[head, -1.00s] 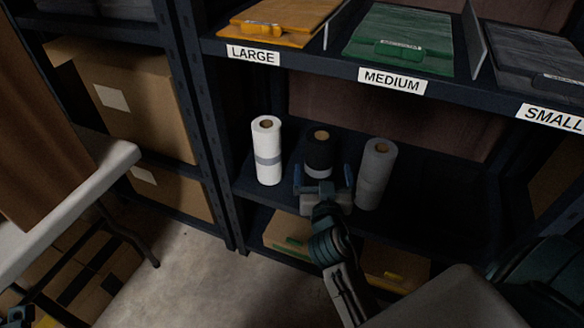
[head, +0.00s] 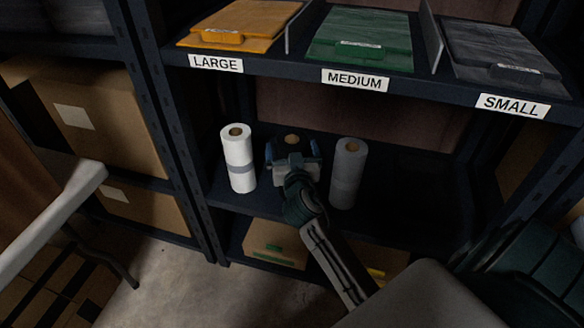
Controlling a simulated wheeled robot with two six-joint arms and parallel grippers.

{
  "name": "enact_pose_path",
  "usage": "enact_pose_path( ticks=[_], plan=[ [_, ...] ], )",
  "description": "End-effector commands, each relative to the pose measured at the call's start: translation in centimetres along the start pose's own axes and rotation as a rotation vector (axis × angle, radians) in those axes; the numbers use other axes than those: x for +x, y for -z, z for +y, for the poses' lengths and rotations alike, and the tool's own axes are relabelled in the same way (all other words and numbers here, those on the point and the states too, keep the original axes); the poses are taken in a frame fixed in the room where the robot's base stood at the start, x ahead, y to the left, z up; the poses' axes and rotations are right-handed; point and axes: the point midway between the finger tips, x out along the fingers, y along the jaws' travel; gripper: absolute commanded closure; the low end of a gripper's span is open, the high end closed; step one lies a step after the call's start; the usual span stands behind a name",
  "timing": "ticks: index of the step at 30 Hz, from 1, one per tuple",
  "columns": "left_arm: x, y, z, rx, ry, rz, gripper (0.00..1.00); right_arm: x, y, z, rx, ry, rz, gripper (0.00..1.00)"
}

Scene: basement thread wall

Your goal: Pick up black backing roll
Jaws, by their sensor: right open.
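The black backing roll (head: 291,140) stands upright on the middle shelf, between a white roll (head: 238,160) on its left and a grey roll (head: 347,173) on its right. Only its top, with a brown core, shows; my right gripper hides the rest. My right gripper (head: 293,152) is open, with one finger on each side of the black roll at about its upper part. Whether the fingers touch the roll cannot be told. My left gripper is not in view.
The shelf above holds orange, green and dark grey folders over the labels LARGE (head: 216,63), MEDIUM (head: 355,79) and SMALL (head: 513,107). Cardboard boxes (head: 110,125) fill the left rack. A box (head: 275,243) sits below the rolls. The shelf right of the grey roll is clear.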

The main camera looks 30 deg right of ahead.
Motion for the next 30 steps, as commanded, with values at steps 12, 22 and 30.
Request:
enact_pose_path(
  ticks=[12, 22, 30],
  plan=[
    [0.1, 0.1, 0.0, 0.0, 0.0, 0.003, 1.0, 0.0, 0.0, 0.0, 0.0, 0.0, 0.0, 0.75],
    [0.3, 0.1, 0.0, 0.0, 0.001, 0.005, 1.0, 0.0, 0.3, -0.1, 0.0, 0.001, 0.002, 0.79],
    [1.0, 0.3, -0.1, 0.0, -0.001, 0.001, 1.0, 0.8, 1.7, -0.6, 0.001, 0.009, 0.003, 0.79]
  ],
)
